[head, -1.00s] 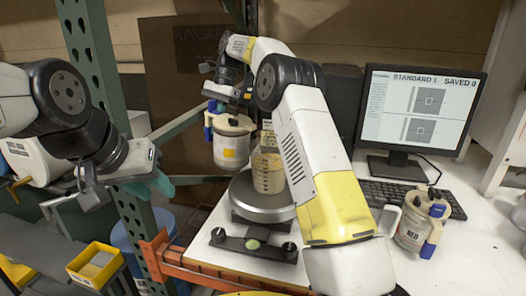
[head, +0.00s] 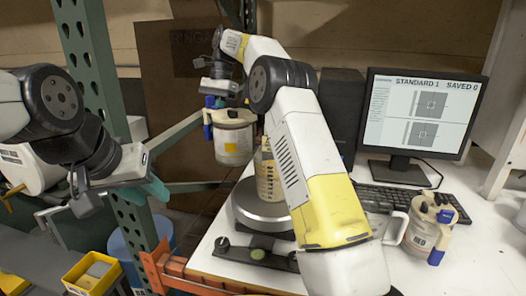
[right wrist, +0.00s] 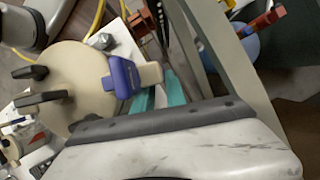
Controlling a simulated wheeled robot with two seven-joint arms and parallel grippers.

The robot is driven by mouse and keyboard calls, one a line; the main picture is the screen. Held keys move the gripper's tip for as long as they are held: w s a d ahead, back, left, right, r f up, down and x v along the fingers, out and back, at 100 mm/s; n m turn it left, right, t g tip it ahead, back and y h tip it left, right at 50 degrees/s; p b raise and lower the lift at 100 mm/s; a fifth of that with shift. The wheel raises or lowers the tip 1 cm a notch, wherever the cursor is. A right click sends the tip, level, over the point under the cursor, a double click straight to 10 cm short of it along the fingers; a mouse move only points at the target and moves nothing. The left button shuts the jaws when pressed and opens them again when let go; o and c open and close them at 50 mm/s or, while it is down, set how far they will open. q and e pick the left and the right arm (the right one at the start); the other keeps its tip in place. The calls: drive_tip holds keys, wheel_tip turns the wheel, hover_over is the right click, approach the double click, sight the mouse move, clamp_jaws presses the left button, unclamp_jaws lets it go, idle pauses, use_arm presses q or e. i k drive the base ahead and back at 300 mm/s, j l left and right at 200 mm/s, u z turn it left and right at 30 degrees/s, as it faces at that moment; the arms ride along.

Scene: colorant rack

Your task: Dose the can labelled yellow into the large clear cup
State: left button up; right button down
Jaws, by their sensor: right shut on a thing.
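A can (head: 233,145) with a cream lid, blue clips and a yellow square on its label hangs roughly upright in the head view, up and left of the cup. My right gripper (right wrist: 160,97) is shut on it; its teal fingertips show beside the blue clip, and the can's lid (right wrist: 70,88) fills the left of the right wrist view. The large clear cup (head: 266,178), with printed markings, stands on the round scale (head: 262,211), partly hidden by my right arm. The can is apart from the cup. My left gripper (head: 102,200) is open and empty at the left.
A can marked red (head: 429,232) stands on the bench at the right. A monitor (head: 421,113) and keyboard (head: 384,199) are behind it. A yellow bin (head: 85,280) is low at the left. An orange beam (head: 170,270) edges the bench.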

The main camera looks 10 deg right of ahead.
sight(270, 189)
drive_tip(key=j, duration=0.2)
drive_tip(key=k, duration=1.5)
